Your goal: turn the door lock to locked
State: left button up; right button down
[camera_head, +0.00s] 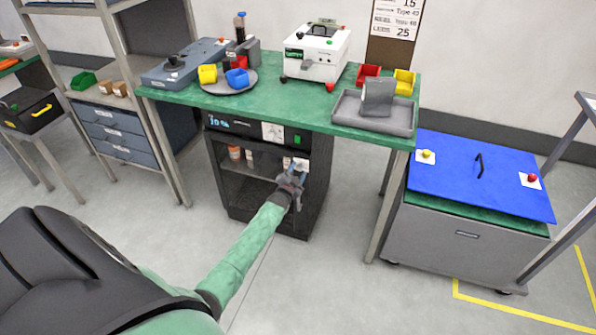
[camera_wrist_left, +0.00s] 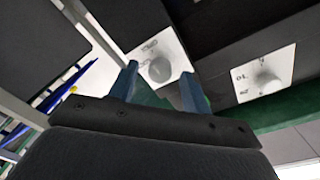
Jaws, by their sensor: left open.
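The door lock is a pale round knob (camera_wrist_left: 160,69) on a white plate (camera_wrist_left: 152,46) with small printed marks. It is on the dark cabinet (camera_head: 318,185) under the green bench. In the head view the lock plate (camera_head: 302,162) shows just above my gripper, partly hidden. My left gripper (camera_head: 293,174) is at the cabinet's upper right front. In the left wrist view its two blue fingers (camera_wrist_left: 161,86) are open, with the knob between and beyond their tips. I see no clear contact, and I cannot tell which way the lock is turned. My right gripper is out of view.
A second white plate with a dial (camera_wrist_left: 266,84) sits near the lock; the upper panel's dial plate (camera_head: 272,132) shows in the head view. The green bench top (camera_head: 265,108) overhangs above. A bench leg (camera_head: 387,208) and blue-lidded chest (camera_head: 470,235) stand right.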

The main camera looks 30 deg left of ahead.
pick_arm(q)
jog(key=shift+w, duration=0.35)
jog(key=shift+a, duration=0.1)
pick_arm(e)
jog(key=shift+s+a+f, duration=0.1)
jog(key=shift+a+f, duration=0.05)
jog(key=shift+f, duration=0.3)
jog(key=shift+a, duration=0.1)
pick_arm(q)
jog(key=c, duration=1)
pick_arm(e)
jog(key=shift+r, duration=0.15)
